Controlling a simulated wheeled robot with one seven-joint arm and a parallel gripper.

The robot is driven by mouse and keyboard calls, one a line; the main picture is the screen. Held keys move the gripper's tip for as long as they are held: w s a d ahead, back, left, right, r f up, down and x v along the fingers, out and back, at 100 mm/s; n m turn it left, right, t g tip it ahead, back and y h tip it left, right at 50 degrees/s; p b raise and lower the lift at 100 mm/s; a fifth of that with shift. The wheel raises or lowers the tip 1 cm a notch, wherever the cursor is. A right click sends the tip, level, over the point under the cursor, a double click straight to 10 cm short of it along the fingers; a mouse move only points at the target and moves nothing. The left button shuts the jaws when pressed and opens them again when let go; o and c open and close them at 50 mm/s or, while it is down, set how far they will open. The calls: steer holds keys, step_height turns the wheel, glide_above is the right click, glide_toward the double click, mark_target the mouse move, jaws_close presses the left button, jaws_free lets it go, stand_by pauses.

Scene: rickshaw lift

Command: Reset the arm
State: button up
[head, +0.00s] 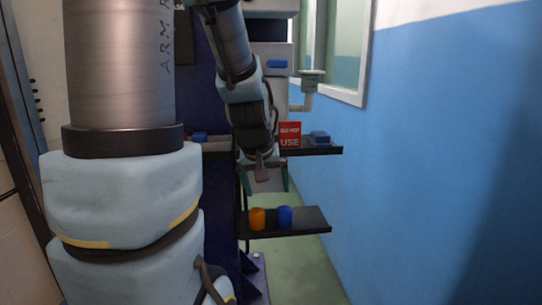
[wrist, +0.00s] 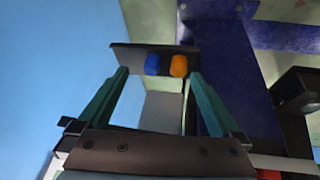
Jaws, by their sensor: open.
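My gripper (head: 266,186) hangs from my arm in the middle of the head view, with its teal fingers spread. In the wrist view my gripper (wrist: 156,85) shows two teal fingers wide apart with nothing between them. It is above a lower dark shelf (head: 310,222). An orange cylinder (head: 257,218) and a blue cylinder (head: 285,216) stand side by side on that shelf, apart from the fingers. They also show in the wrist view, blue (wrist: 152,64) and orange (wrist: 179,66), beyond the fingertips.
An upper shelf (head: 325,151) carries a red box (head: 290,134) marked "USE" and a blue-grey block (head: 320,138). A small blue object (head: 200,136) lies left of my arm. A blue wall (head: 430,150) with a window frame (head: 345,60) bounds the right. Green floor (head: 300,275) shows below.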

steer(key=s+a+f+m+g+y, duration=0.1)
steer(key=s+a+f+g, duration=0.1)
steer(key=s+a+f, duration=0.15)
steer(key=s+a+f+g, duration=0.1)
steer(key=s+a+f, duration=0.1)
steer(key=s, duration=0.3)
step_height(320, 180, up, 21)
steer(key=p, duration=2)
steer(key=shift+s, duration=0.15)
steer(key=shift+a, duration=0.1)
